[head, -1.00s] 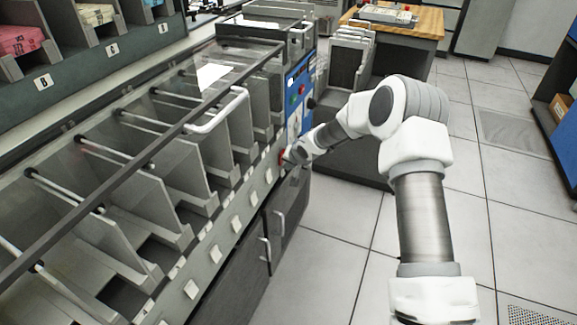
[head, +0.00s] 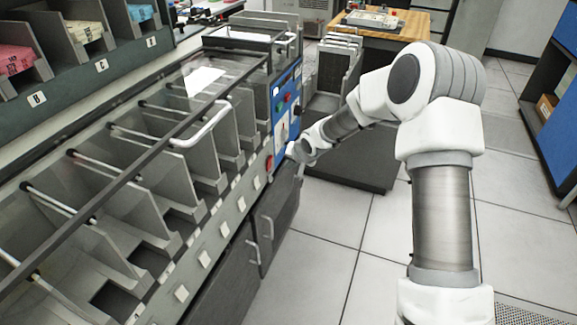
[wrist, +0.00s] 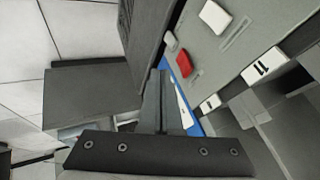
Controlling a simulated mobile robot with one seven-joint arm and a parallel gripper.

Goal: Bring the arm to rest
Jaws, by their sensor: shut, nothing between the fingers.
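My gripper (head: 292,149) is at the end of my white and grey arm, in front of the blue control panel at the far end of the card sorter. In the wrist view my gripper (wrist: 160,78) shows its two dark fingers together, with nothing held. A red button (head: 269,163) sits on the sorter's front rail, a little left of and below my gripper, with a gap between them. The red button also shows in the wrist view (wrist: 185,62), just beyond the fingertips to the right. My arm is bent and stretched forward.
The card sorter (head: 222,220), with open grey pockets and a clear lid, runs along the left. A wooden-topped desk (head: 413,20) stands behind my gripper. A blue cabinet (head: 556,125) is at the far right. The tiled floor (head: 365,235) between is clear.

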